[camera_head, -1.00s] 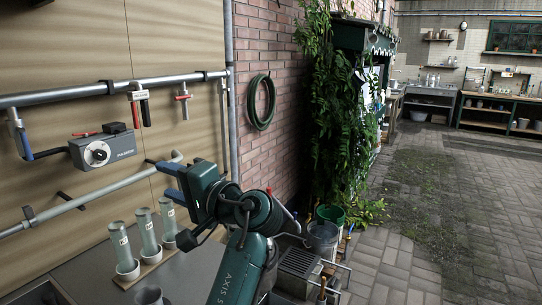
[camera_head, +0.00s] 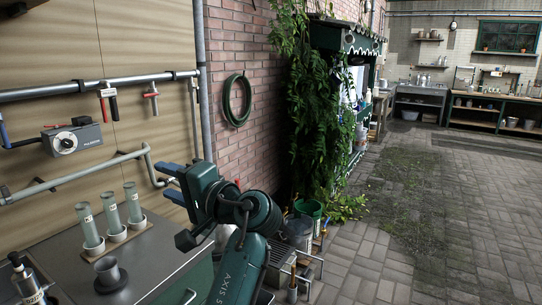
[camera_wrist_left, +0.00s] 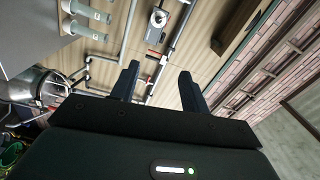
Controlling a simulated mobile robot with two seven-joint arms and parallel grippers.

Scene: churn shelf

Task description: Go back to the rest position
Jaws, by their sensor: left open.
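My left gripper (camera_head: 174,183) is raised in front of the wall and counter, at the end of my green arm in the head view. Its two blue fingers are apart with nothing between them. In the left wrist view the two dark fingers (camera_wrist_left: 158,84) are spread and empty, with the wall pipes beyond them. My right gripper shows in neither view.
Pipes (camera_head: 95,90) run along the wall. A green bucket (camera_head: 308,209) stands beyond my arm. Brick floor (camera_head: 430,220) at right is clear.

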